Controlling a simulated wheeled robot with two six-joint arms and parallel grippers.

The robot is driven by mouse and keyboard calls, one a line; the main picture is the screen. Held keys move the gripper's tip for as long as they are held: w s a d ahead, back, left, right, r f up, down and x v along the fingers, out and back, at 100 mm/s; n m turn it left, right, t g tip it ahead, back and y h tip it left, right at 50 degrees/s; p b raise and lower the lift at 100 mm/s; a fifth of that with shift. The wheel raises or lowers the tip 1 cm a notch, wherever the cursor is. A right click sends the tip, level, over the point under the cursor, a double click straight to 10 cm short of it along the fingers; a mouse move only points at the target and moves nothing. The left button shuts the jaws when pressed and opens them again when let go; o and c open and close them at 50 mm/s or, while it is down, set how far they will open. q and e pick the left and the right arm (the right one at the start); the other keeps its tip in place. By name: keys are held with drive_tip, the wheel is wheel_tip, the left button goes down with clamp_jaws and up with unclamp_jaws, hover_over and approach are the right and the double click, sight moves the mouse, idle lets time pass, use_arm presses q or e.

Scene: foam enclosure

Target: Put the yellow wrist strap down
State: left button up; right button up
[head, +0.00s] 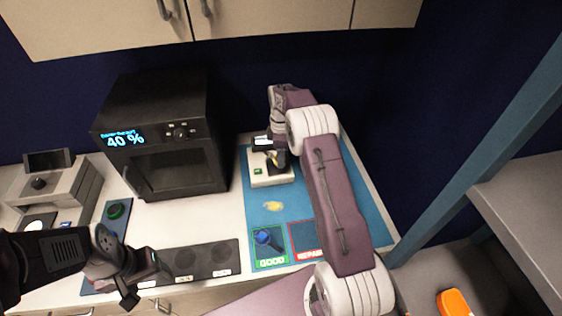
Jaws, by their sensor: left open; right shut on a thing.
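My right gripper (274,163) points down over the white device at the back of the blue mat. It is shut on a small yellowish thing, apparently the yellow wrist strap (270,158), mostly hidden by the fingers. I cannot tell whether the strap touches the device. A pale yellow patch (272,206) lies on the mat in front; its exact nature is too small to tell. My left gripper (143,282) is open and empty, low at the left near the counter's front edge.
The blue mat (262,222) also has a green-framed square holding a blue tool (266,240) and a red-framed square (305,237), partly hidden by my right arm. A black oven (165,135), white device (268,178) and dark panel (200,262) stand around it.

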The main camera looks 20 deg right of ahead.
wheel_tip(320, 180, down, 3)
drive_tip(key=shift+f+p, duration=0.1)
drive_tip(key=shift+p, duration=0.45)
drive_tip(key=shift+f, duration=0.45)
drive_tip(key=shift+f, duration=0.15)
drive_tip(key=o, duration=1.5)
drive_tip(key=shift+c, duration=0.2)
